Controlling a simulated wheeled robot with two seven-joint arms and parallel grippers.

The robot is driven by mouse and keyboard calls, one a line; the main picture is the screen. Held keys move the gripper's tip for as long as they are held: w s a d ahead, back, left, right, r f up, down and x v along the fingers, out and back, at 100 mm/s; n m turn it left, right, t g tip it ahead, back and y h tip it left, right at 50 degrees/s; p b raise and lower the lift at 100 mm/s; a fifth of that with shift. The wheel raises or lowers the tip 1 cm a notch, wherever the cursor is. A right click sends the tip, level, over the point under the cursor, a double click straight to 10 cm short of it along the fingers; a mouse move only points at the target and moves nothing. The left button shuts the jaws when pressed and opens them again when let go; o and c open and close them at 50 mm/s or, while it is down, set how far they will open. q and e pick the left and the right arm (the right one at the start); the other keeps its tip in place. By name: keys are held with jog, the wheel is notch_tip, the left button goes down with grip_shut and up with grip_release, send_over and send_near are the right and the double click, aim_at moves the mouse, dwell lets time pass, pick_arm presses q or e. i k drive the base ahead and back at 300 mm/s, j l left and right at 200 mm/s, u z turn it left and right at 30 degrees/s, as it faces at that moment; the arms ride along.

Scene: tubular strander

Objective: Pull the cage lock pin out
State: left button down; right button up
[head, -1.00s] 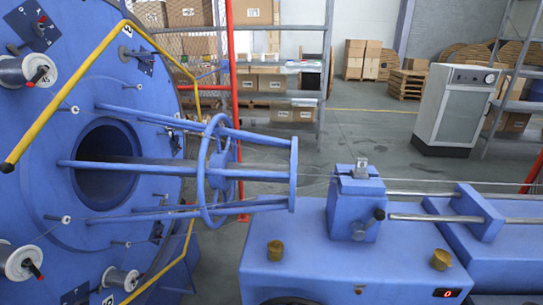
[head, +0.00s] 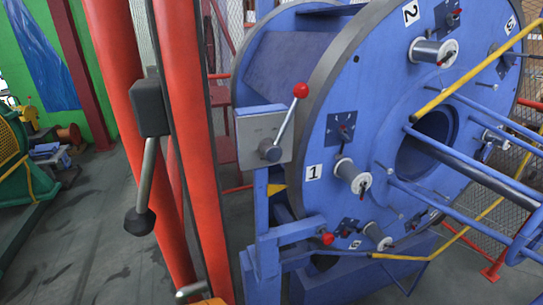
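The big blue cage disc (head: 385,130) with its dark rim fills the right half of the head view. A blue stand (head: 262,215) rises beside its left edge. A red knob (head: 327,238), which looks like the head of the cage lock pin, sits low on the stand's bracket, close to the disc below the label 1. The pin's shaft is hidden, so I cannot tell how deep it sits. Higher up, a lever with a red ball (head: 301,90) is mounted on a grey box (head: 258,135). Neither of my grippers is in view.
Red uprights (head: 185,130) stand at left front, with a black-knobbed lever (head: 146,185) on them. Yellow rails (head: 480,70) cross in front of the disc. Wire spools (head: 352,175) stick out from its face. Grey floor (head: 80,230) is open at left.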

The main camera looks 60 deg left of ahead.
aim_at(327, 239)
jog(key=k+j+u, duration=0.15)
jog(key=u, duration=0.25)
jog(key=j+u, duration=0.35)
jog(key=k+j+u, duration=0.15)
jog(key=u, duration=0.25)
jog(key=i+j+z, duration=0.1)
jog(key=j, duration=0.4)
jog(key=i+j, duration=0.15)
jog(key=j, duration=0.4)
jog(key=i+j+z, duration=0.15)
jog(key=j, duration=0.85)
jog(key=i+j+z, duration=0.15)
jog(key=j+z, duration=0.15)
jog(key=j, duration=0.8)
jog(key=j+z, duration=0.35)
jog(key=j, duration=0.7)
jog(key=k+l, duration=0.1)
jog(key=l, duration=1.15)
jog(key=k+l, duration=0.15)
jog(key=l, duration=0.5)
jog(key=k+l, duration=0.1)
jog(key=l, duration=0.55)
jog(key=k+l, duration=0.1)
jog(key=l, duration=0.55)
